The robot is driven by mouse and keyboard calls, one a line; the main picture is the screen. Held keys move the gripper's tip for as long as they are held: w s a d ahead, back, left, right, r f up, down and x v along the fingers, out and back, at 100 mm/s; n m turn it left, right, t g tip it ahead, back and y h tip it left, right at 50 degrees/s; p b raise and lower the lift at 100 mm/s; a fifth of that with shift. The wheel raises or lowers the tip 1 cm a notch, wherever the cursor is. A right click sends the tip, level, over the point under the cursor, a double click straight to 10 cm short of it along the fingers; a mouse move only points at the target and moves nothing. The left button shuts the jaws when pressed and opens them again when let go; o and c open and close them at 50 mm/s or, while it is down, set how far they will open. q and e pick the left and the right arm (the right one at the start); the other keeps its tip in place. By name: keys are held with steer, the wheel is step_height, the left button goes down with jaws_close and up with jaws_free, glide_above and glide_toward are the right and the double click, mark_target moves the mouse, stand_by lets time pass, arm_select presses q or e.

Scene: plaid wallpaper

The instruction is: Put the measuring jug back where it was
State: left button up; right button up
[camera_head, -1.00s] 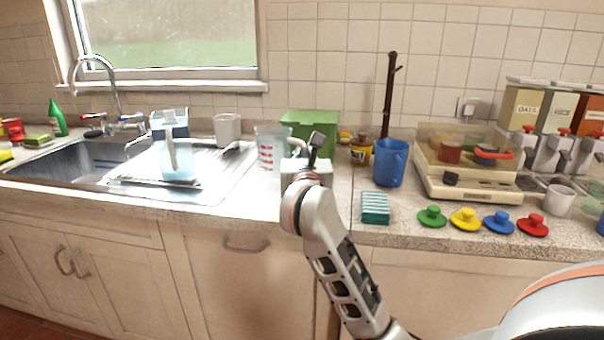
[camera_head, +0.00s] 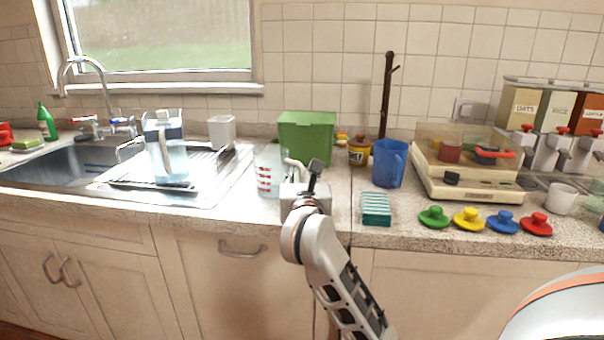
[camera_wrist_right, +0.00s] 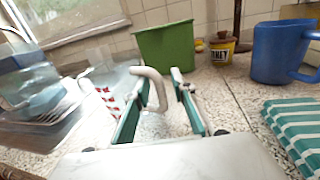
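The measuring jug (camera_head: 267,178) is clear with red markings and stands upright on the worktop, between the draining board and my right gripper. My right gripper (camera_head: 297,185) is at its handle side. In the right wrist view, the pale handle (camera_wrist_right: 161,92) lies between the two green-padded fingers of my right gripper (camera_wrist_right: 160,85). The fingers stand apart with a visible gap to the handle on the right side. The jug's body with red marks (camera_wrist_right: 106,98) shows beyond the left finger. My left gripper is not in view.
A green box (camera_head: 306,138) stands behind the jug. A clear filter jug (camera_head: 170,160) stands on the draining board at left.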

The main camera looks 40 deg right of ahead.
steer(key=shift+r, duration=0.15)
steer(key=shift+s+a, duration=0.2)
steer(key=shift+a, duration=0.05)
arm_select(q)
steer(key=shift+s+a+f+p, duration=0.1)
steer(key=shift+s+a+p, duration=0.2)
steer(key=shift+p, duration=0.6)
arm_select(e)
steer(key=v, duration=1.1)
steer(key=shift+s, duration=0.2)
steer(key=shift+a, duration=0.1)
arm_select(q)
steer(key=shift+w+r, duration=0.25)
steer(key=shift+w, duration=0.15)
arm_select(e)
steer(key=o, duration=2.2)
steer(key=shift+c, duration=0.2)
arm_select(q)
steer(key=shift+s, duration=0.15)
arm_select(e)
step_height(320, 180, up, 10)
